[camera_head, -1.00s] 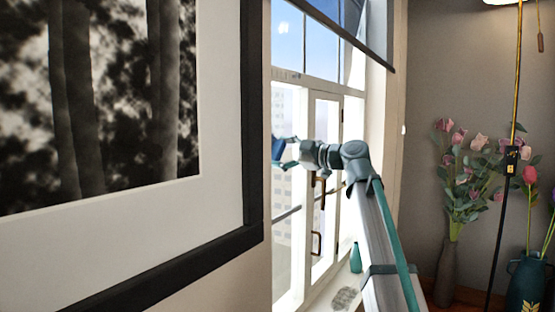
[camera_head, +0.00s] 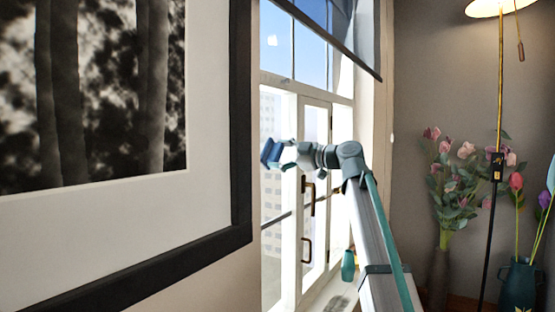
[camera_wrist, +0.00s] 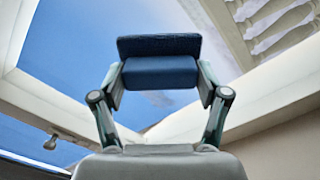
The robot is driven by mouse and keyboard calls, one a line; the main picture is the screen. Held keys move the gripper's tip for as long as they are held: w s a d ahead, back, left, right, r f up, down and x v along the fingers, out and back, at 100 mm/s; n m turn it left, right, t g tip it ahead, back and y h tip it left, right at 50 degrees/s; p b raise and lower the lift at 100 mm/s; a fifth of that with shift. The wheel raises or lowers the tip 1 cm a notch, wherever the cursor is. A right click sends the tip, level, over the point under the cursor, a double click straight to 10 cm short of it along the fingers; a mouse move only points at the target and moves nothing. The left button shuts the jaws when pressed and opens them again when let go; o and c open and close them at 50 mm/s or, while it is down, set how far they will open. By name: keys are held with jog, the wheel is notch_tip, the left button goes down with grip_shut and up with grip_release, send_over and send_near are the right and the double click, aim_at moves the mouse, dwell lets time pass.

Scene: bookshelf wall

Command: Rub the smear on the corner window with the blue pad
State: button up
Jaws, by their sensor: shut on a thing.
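My gripper (camera_head: 280,154) is shut on the blue pad (camera_head: 268,152), in front of the window (camera_head: 311,60) left of centre in the head view. In the wrist view the pad (camera_wrist: 160,71) sits squarely between both fingertips of my gripper (camera_wrist: 161,84), with blue sky and window frame behind it. A faint greyish patch (camera_wrist: 182,98) shows on the glass just below the pad; it may be the smear, partly hidden by the pad. A small pale patch (camera_head: 272,40) shows high on the window in the head view; I cannot tell whether it is smear or cloud. Contact with the glass is unclear.
A dark-framed picture (camera_head: 243,130) fills the left. A dark blind (camera_head: 345,40) hangs at the window's top. A teal bottle (camera_head: 348,265) stands on the sill. Flower vases (camera_head: 520,285) and a floor lamp (camera_head: 499,90) stand right.

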jog(key=shift+w+d+r+b, duration=1.3)
jog(key=shift+w+d, duration=0.15)
jog(key=shift+w, duration=1.05)
jog(key=shift+s+a, duration=0.6)
jog(key=shift+s, duration=0.4)
jog(key=shift+s+a, duration=0.65)
jog(key=shift+s, duration=0.35)
jog(key=shift+s+a, duration=0.6)
jog(key=shift+s, duration=0.4)
jog(key=shift+s+a, duration=0.55)
jog(key=shift+s, duration=0.5)
jog(key=shift+s+a, duration=0.5)
jog(key=shift+s, duration=0.5)
jog(key=shift+s+a, duration=0.55)
jog(key=shift+s, duration=0.5)
jog(key=shift+d, duration=0.1)
jog(key=shift+b+v, duration=0.4)
jog(key=shift+v, duration=2.55)
jog(key=shift+d+f, duration=0.1)
jog(key=v, duration=0.2)
jog(key=shift+s+d, duration=0.2)
jog(key=shift+d, duration=0.2)
